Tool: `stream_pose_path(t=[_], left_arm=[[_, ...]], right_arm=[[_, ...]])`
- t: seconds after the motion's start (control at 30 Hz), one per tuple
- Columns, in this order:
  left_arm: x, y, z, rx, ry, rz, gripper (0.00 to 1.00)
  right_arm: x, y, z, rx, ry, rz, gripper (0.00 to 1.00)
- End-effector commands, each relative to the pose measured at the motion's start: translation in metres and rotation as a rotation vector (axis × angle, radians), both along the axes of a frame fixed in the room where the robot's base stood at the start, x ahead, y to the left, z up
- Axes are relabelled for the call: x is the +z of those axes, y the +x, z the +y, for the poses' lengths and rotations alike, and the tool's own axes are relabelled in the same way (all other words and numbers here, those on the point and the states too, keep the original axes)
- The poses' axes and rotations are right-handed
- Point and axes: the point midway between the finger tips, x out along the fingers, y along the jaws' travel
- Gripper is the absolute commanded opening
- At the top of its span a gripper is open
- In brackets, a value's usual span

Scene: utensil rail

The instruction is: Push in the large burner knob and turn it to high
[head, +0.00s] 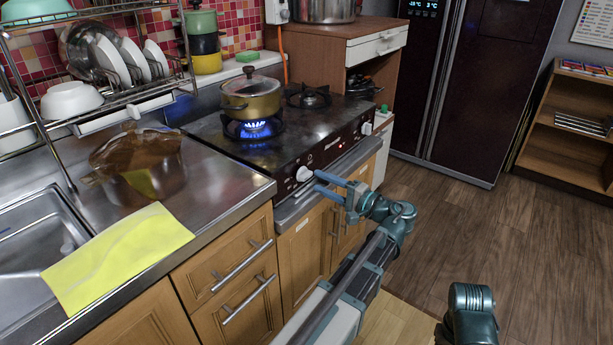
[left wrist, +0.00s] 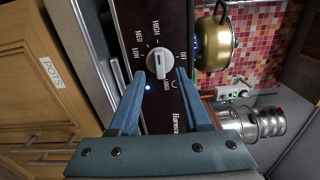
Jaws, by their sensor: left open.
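The near burner knob (head: 304,173) is white and round, on the dark front panel of the stove. In the left wrist view the knob (left wrist: 159,61) has a raised grip bar, with OFF, HIGH, MED and LOW printed around it. The bar stands roughly upright in that picture; which end is the pointer I cannot tell. My left gripper (head: 318,181) is open in front of the knob. In the left wrist view its blue fingertips (left wrist: 160,76) are on either side of the knob's lower part; contact cannot be told.
A lidded yellow pot (head: 250,97) sits on the burner over a blue flame (head: 256,129). A second white knob (head: 367,128) is farther along the panel. A metal bar handle (head: 335,178) runs below the panel. A brown glass pot (head: 138,165) and yellow cloth (head: 120,255) lie on the counter.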

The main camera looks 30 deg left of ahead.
Motion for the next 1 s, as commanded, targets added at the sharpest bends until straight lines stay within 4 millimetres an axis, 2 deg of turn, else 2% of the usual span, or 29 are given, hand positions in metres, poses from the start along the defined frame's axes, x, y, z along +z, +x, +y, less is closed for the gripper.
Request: stream_pose_path(t=[0.4, 1.0], left_arm=[[0.000, -0.002, -0.029, -0.002, 0.000, 0.000, 0.47], [0.000, -0.002, -0.031, 0.000, 0.000, 0.000, 0.47]], right_arm=[[0.000, 0.000, 0.000, 0.000, 0.000, 0.000, 0.50], [0.000, 0.000, 0.000, 0.000, 0.000, 0.000, 0.50]])
